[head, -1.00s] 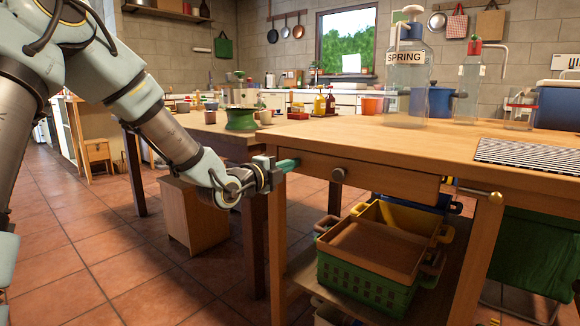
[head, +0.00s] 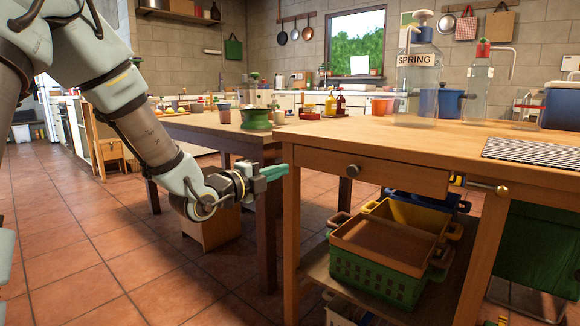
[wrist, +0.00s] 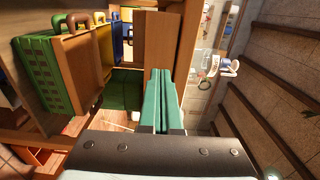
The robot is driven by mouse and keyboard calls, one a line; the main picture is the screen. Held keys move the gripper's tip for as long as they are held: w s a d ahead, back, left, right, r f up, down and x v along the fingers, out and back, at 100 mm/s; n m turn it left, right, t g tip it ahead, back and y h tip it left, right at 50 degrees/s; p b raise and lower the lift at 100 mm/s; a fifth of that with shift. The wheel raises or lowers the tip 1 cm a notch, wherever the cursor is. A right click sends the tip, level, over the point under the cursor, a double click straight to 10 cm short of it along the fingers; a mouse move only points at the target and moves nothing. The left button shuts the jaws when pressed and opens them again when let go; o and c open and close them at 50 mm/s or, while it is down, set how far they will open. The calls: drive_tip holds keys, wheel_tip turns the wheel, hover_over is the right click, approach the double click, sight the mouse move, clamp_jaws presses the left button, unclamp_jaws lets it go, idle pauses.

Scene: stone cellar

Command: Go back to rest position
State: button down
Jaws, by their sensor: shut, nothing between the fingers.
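My gripper (head: 274,172) is at the left end of the wooden worktable (head: 400,140), near the table's front left leg, with its green fingers pointing right. The fingers are together and empty. In the wrist view my gripper (wrist: 163,85) shows both green fingers side by side, touching along their length.
A green crate (head: 370,280) and a yellow crate (head: 405,215) sit on the shelf under the worktable. A second table (head: 200,127) with a green pot (head: 257,119) stands behind. A glass jar labelled SPRING (head: 416,80) stands on the worktable. Tiled floor at left is open.

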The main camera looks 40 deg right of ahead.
drive_tip(key=shift+v, duration=1.4)
drive_tip(key=w+a+f+n+t+y, duration=0.1)
drive_tip(key=w+a+f+n+y, duration=0.25)
drive_tip(key=a+n, duration=0.4)
drive_tip(key=w+a+f+n+t+y, duration=0.15)
drive_tip(key=a+f+n+y, duration=0.3)
drive_tip(key=a, duration=0.55)
drive_tip(key=w+a+f+n+y, duration=0.35)
drive_tip(key=a+n+y, duration=0.2)
drive_tip(key=a, duration=0.35)
drive_tip(key=s+a+f+n+g+y, duration=0.2)
drive_tip(key=s+a+n+g+y, duration=0.25)
drive_tip(key=s+a+n, duration=0.9)
wheel_tip(320, 180, up, 34)
drive_tip(key=a+g+p, duration=0.1)
drive_tip(key=a+p, duration=0.1)
drive_tip(key=p, duration=3.2)
drive_tip(key=shift+w+n+h+p, duration=0.4)
drive_tip(key=shift+w, duration=0.05)
